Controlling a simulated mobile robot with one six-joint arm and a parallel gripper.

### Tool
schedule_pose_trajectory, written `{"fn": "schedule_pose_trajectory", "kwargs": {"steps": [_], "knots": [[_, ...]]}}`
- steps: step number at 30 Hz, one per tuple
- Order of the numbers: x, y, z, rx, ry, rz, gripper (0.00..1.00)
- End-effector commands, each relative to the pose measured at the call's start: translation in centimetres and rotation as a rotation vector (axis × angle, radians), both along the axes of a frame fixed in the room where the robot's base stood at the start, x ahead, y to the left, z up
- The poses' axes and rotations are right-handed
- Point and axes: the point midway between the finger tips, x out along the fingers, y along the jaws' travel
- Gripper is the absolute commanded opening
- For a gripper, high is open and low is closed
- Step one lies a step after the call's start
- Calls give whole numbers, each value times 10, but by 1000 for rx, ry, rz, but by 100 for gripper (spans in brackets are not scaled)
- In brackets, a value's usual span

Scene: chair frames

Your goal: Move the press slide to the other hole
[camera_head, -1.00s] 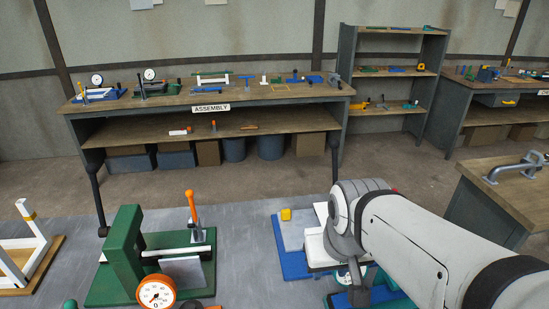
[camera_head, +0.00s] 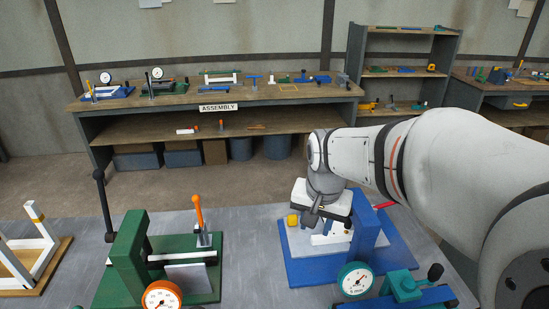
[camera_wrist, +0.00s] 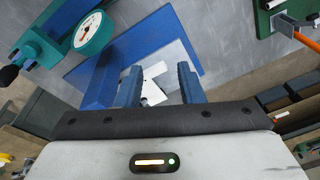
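A blue press (camera_head: 368,225) with a blue base plate (camera_head: 300,268), a teal-rimmed gauge and a red handle (camera_head: 384,205) stands on the grey table. White parts (camera_head: 330,236) lie on its base. I cannot tell which part is the press slide, and no hole shows clearly. My gripper (camera_head: 314,214) points down over the base, left of the blue upright. In the wrist view its two blue fingers (camera_wrist: 158,76) are apart, with a white piece (camera_wrist: 153,72) seen between them and the gauge (camera_wrist: 92,32) to the left. I cannot tell whether they touch it.
A green press (camera_head: 128,255) with an orange handle (camera_head: 198,215) and orange gauge (camera_head: 161,295) stands left. A yellow block (camera_head: 292,220) sits at the blue base's left edge. A teal fixture (camera_head: 405,285) is close on the right. A white frame (camera_head: 40,225) stands far left.

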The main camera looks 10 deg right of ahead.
Motion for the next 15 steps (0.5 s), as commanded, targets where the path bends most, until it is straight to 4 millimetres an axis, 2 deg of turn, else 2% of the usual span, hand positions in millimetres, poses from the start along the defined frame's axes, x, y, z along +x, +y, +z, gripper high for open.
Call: {"fn": "schedule_pose_trajectory", "kwargs": {"steps": [1,8,15], "knots": [[20,0,1,12,18,-68,35],[102,0,-16,59,72,-419,35],[178,0,-60,88,124,-780,35]]}}
